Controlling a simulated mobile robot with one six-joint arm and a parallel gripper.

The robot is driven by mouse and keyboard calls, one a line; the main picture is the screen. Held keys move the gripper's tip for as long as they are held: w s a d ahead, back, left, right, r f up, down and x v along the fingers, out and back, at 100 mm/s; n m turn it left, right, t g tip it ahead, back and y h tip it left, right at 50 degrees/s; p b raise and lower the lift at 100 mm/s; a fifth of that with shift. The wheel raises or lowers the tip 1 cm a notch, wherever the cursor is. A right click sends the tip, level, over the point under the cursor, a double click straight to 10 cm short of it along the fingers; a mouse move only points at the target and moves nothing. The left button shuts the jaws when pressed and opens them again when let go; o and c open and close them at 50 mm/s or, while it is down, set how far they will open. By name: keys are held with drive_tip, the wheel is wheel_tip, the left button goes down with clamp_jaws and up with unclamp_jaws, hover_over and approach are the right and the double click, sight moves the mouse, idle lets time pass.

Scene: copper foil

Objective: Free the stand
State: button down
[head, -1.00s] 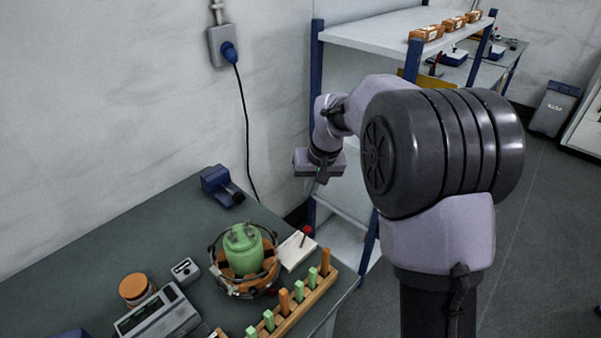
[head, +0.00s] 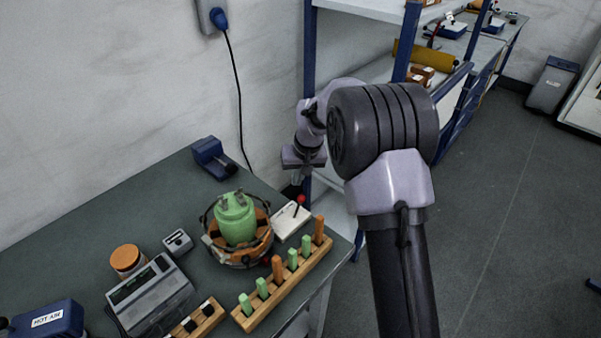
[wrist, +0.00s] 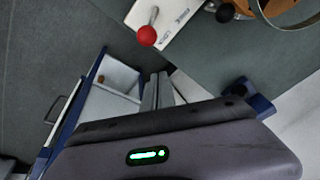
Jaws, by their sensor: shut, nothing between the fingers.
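A round stand (head: 236,257) with a wire frame and an orange-brown body is on the workbench. A green canister-like piece (head: 237,222) with two prongs on top sits in it. Whether anything fastens the two together I cannot tell. Part of the stand, with a dark knob (wrist: 225,12) and a metal hoop, shows at the top right of the wrist view. My gripper (head: 297,178) is in the air behind and right of the stand, apart from it, beyond the bench's edge. Its fingers show together and empty in the wrist view (wrist: 157,88).
A white plate with a red-knobbed lever (head: 291,219) lies beside the stand. A wooden rack (head: 262,309) of green and orange pegs is in front. A grey device (head: 150,295), orange jar (head: 127,260) and blue tool (head: 212,158) are left. A blue-posted shelf (head: 309,75) stands behind my arm.

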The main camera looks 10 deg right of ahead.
sight(298, 207)
drive_tip(key=shift+s+b, duration=0.6)
drive_tip(key=shift+s, duration=1.35)
drive_tip(key=shift+s+a+r+t+h+b, duration=0.1)
drive_tip(key=shift+s+a+t+h+b, duration=0.1)
drive_tip(key=shift+a+t+h+b, duration=0.15)
